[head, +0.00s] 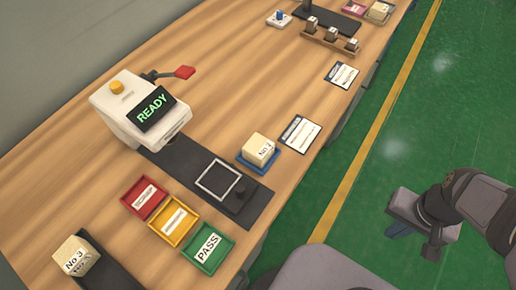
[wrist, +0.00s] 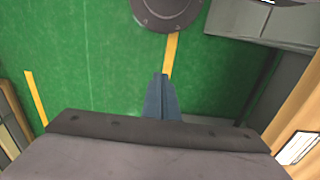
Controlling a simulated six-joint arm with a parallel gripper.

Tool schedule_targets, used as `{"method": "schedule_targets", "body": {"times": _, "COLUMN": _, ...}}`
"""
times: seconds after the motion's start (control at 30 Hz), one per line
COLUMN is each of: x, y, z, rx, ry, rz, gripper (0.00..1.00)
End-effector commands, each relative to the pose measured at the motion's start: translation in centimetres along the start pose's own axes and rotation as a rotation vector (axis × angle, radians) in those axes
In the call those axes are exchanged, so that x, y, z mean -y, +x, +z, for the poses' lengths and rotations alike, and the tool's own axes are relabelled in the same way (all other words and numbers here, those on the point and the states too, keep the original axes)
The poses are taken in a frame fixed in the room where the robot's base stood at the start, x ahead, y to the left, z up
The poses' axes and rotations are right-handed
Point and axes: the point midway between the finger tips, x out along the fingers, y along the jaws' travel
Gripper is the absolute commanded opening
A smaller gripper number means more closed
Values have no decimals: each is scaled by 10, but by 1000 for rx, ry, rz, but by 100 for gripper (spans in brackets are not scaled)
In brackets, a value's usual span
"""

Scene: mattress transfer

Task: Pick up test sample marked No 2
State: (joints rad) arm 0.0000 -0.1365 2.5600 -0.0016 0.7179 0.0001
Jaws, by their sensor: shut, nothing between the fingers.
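A beige sample block (head: 258,150) sits on a small blue tray (head: 263,166) at the middle of the bench in the head view. Its front label is too small to read surely. Another beige block (head: 76,256) stands at the bottom left at a dark rack, and its label reads No 3. I cannot make out a clear No 2 label. My gripper (head: 396,231) is over the green floor at the right, well apart from the bench and blocks. In the wrist view its blue-grey fingers (wrist: 160,78) are together and empty.
A white tester (head: 138,108) reading READY, with a red-handled lever (head: 184,72), stands behind a dark plate. Red (head: 144,214), yellow (head: 157,226) and green PASS (head: 222,260) trays lie in front. Label cards (head: 299,134) lie along the bench edge. Small weights stand farther back.

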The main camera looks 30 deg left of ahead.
Motion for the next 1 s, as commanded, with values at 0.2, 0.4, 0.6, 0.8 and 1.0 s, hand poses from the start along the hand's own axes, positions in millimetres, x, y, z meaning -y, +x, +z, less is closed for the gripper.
{"method": "schedule_targets", "body": {"times": 0.2, "x": 0, "y": 0, "z": 0, "rx": 0, "ry": 0, "rz": 0, "gripper": 17}}
{"method": "schedule_targets", "body": {"times": 0.4, "x": 0, "y": 0, "z": 0, "rx": 0, "ry": 0, "rz": 0, "gripper": 65}}
{"method": "schedule_targets", "body": {"times": 0.6, "x": 0, "y": 0, "z": 0, "rx": 0, "ry": 0, "rz": 0, "gripper": 69}}
{"method": "schedule_targets", "body": {"times": 0.8, "x": 4, "y": -4, "z": 0, "rx": 0, "ry": -18, "rz": 0, "gripper": 69}}
{"method": "schedule_targets", "body": {"times": 1.0, "x": 32, "y": -22, "z": 6, "rx": 23, "ry": -148, "rz": 2, "gripper": 69}}
